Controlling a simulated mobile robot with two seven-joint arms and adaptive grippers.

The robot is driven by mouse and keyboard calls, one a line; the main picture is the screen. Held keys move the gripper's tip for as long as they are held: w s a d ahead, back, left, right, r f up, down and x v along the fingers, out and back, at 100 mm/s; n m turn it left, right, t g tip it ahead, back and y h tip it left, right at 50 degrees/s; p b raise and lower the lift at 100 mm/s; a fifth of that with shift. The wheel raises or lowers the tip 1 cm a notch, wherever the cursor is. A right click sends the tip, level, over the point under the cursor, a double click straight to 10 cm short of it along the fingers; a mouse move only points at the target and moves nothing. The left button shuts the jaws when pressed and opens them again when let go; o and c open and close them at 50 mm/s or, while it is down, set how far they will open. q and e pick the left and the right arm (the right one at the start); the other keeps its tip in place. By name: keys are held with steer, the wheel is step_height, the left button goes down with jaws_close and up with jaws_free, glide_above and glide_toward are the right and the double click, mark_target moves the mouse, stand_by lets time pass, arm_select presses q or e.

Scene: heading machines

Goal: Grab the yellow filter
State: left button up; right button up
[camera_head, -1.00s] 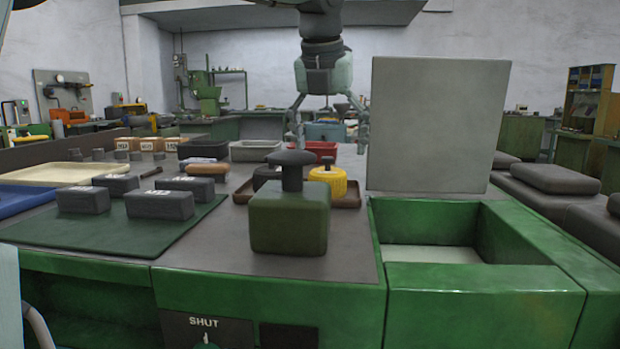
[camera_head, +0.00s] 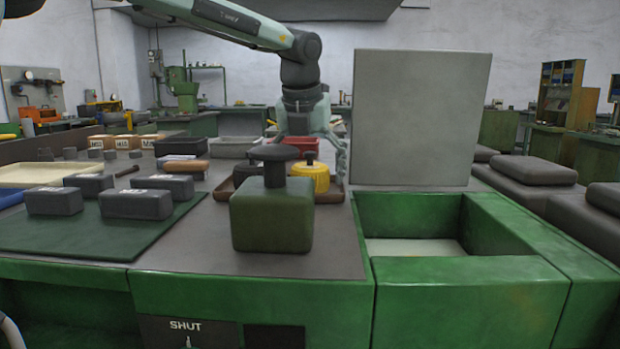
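The yellow filter (camera_head: 314,178) is a short yellow cylinder with a dark knob on top. It stands upright in a brown tray (camera_head: 328,197), partly hidden by the green block in front. My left gripper (camera_head: 308,165) comes down over it from above with its fingers spread. The right finger hangs just to the right of the filter; I cannot tell whether it touches. The left finger's lower end is hidden behind the dark knob of the green block. My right gripper is not in view.
A green block with a dark knob (camera_head: 272,218) stands in front of the tray. A grey upright panel (camera_head: 420,118) rises close on the right, behind an open green bin (camera_head: 415,268). Dark labelled blocks (camera_head: 136,204) lie on a green mat at left.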

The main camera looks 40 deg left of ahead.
arm_select(q)
steer(key=shift+r, duration=0.1)
steer(key=c, duration=1.3)
